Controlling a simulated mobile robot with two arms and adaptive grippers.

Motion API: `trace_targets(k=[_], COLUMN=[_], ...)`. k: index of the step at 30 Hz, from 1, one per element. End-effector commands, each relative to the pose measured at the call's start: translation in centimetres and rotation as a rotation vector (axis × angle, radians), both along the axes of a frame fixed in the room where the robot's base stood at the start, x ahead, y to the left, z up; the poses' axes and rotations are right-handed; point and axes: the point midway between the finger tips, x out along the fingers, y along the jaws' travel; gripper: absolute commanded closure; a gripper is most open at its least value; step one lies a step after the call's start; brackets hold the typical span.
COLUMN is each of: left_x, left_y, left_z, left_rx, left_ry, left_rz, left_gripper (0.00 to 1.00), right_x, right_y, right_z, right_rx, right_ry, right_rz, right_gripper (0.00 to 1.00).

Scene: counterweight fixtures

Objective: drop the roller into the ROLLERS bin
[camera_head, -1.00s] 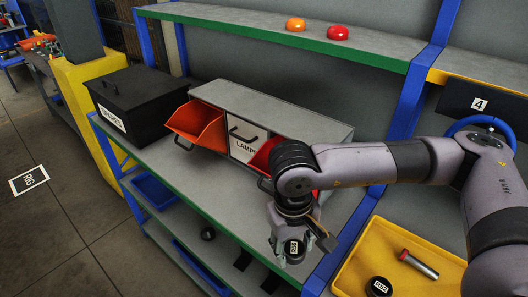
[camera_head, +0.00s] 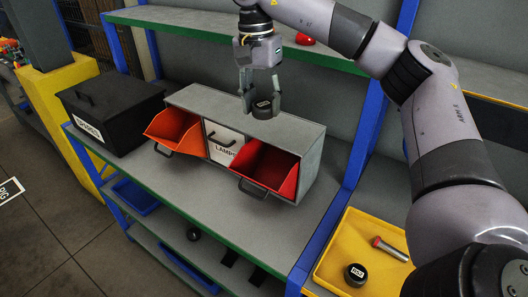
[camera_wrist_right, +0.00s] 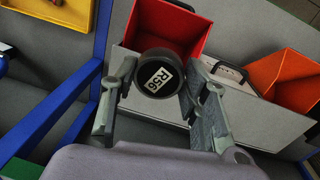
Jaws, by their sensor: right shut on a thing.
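My right gripper (camera_head: 261,98) is shut on a dark roller (camera_head: 264,110), with its fingers pointing down. The held roller also shows in the right wrist view (camera_wrist_right: 158,75), labelled R56, between the finger pads (camera_wrist_right: 160,98). In the head view it appears over the grey cabinet top, behind the open red bin (camera_head: 271,167). The red bin is empty and also shows in the right wrist view (camera_wrist_right: 172,24). An open orange bin (camera_head: 177,132) is at the cabinet's left. The middle drawer, marked LAMPS (camera_head: 223,146), is shut. No ROLLERS label is readable. My left gripper is not in view.
A black lidded box (camera_head: 110,110) stands left of the cabinet. A yellow tray (camera_head: 335,252) at the lower right holds another dark round piece (camera_head: 355,274) and a red-ended cylinder (camera_head: 390,249). Blue posts and a green-edged shelf (camera_head: 225,34) frame the bench.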

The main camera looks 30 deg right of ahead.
Motion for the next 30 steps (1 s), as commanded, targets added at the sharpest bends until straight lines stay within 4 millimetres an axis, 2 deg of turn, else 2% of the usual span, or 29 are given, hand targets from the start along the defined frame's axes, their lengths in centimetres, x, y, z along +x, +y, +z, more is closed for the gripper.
trace_targets(k=[2, 4, 19, 24, 30], left_x=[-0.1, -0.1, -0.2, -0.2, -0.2], left_y=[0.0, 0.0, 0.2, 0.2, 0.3], left_z=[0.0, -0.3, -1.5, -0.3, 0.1], left_rx=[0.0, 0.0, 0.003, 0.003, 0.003], left_ry=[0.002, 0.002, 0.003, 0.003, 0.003], left_rz=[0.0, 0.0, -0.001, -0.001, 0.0], left_gripper=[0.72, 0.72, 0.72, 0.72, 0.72], right_x=[0.1, 0.1, 0.0, 0.0, 0.1], right_y=[-0.2, -0.3, -0.2, -0.3, -0.3], right_z=[0.1, -0.9, -11.1, -13.8, -15.5], right_rx=[0.001, 0.001, 0.001, -0.001, -0.001], right_ry=[0.002, 0.005, 0.005, 0.003, 0.002], right_rz=[-0.02, -0.025, -0.022, -0.024, -0.023], right_gripper=[1.0, 1.0, 1.0, 1.0, 1.0])
